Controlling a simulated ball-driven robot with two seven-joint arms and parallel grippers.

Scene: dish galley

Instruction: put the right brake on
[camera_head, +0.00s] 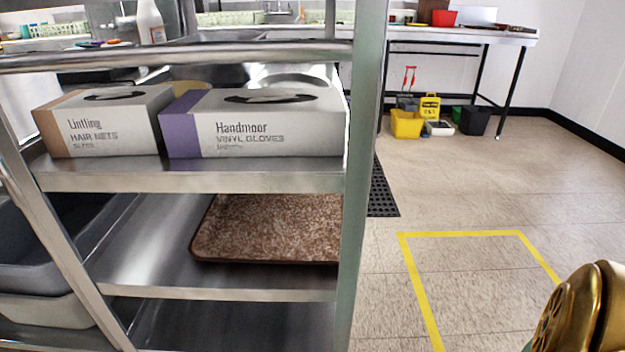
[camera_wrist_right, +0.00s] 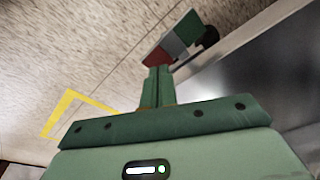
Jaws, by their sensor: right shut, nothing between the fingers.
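The brake (camera_wrist_right: 175,43) shows in the right wrist view as a small flat piece with red, grey and green parts, just beyond my fingertips. A dark rounded part (camera_wrist_right: 208,37) sits beside it, close to the metal cart. My right gripper (camera_wrist_right: 159,72) is shut and empty, its green fingers pointing at the brake; I cannot tell whether they touch it. The steel cart (camera_head: 190,174) fills the left of the head view; its brakes are not seen there. My left gripper is in neither view.
The cart's shelves hold a hair nets box (camera_head: 105,124), a vinyl gloves box (camera_head: 255,125), a brown tray (camera_head: 265,230) and grey tubs (camera_head: 45,250). Yellow tape (camera_head: 460,234) marks bare floor to the right. A yellow bucket (camera_head: 407,124) stands under the far table.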

